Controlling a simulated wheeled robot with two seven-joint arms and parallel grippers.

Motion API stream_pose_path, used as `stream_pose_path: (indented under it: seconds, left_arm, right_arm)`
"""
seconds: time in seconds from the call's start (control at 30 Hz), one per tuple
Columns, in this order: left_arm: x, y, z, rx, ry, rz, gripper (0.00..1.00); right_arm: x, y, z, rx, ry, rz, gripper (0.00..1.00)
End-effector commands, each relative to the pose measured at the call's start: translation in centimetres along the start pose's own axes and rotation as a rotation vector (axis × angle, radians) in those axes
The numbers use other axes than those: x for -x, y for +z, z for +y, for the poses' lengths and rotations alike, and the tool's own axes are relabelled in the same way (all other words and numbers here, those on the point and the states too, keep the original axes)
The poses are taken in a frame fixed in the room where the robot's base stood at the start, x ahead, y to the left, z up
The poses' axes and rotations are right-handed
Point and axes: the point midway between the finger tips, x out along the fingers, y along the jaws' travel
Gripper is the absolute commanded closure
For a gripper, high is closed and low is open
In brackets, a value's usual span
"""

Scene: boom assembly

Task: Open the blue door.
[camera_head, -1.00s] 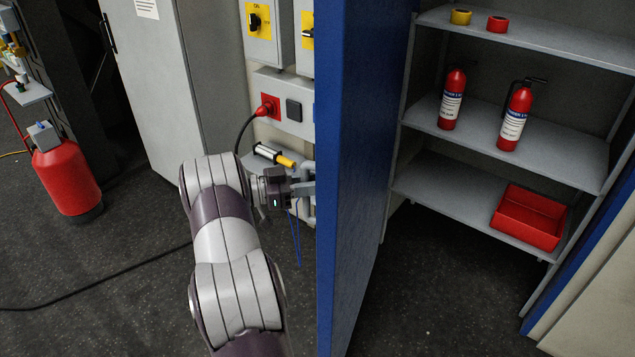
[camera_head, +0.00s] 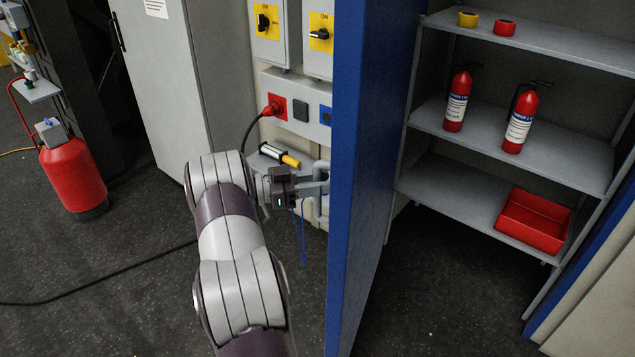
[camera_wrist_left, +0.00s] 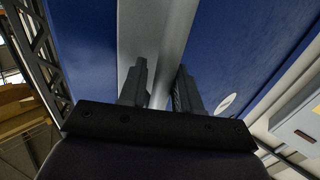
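The blue door (camera_head: 372,150) stands open, edge-on to me in the head view, with the shelved interior showing to its right. My left gripper (camera_head: 312,188) is at the left face of the door, at its grey handle (camera_head: 323,203). In the left wrist view the two dark fingers (camera_wrist_left: 160,90) stand on either side of a pale grey bar (camera_wrist_left: 155,45) in front of the blue door surface. The gripper looks shut on this handle; finger contact is partly hidden. My right gripper is in neither view.
Inside the cabinet, shelves (camera_head: 450,190) hold two red extinguishers (camera_head: 520,118), tape rolls (camera_head: 504,28) and a red tray (camera_head: 533,220). Left of the door is a wall panel (camera_head: 300,105) with a plug. A red tank (camera_head: 73,175) stands far left. A black cable crosses the floor.

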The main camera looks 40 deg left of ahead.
Motion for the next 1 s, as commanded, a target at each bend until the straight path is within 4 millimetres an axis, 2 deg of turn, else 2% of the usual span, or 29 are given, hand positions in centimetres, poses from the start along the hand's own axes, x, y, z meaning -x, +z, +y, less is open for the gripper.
stream_pose_path:
  seconds: [0.07,0.17,0.4,0.53,0.7,1.0]
  left_arm:
    - [0.5,0.1,0.0,-0.001,-0.001,0.001,0.69]
    - [2.2,0.4,-0.1,-0.002,-0.004,-0.001,0.69]
    - [8.8,0.5,-0.1,-0.001,-0.004,0.0,0.69]
    - [11.3,0.4,-0.1,0.001,-0.003,0.0,0.69]
    - [12.7,0.1,-0.1,0.0,-0.001,0.0,0.69]
    - [12.8,0.0,0.0,0.001,0.0,0.0,0.69]
  right_arm:
    - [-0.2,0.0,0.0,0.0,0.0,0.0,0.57]
    - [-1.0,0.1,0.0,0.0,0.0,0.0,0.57]
    - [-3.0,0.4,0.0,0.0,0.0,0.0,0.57]
    - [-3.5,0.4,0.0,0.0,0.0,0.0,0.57]
    - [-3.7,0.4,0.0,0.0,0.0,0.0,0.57]
    - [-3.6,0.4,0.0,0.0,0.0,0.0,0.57]
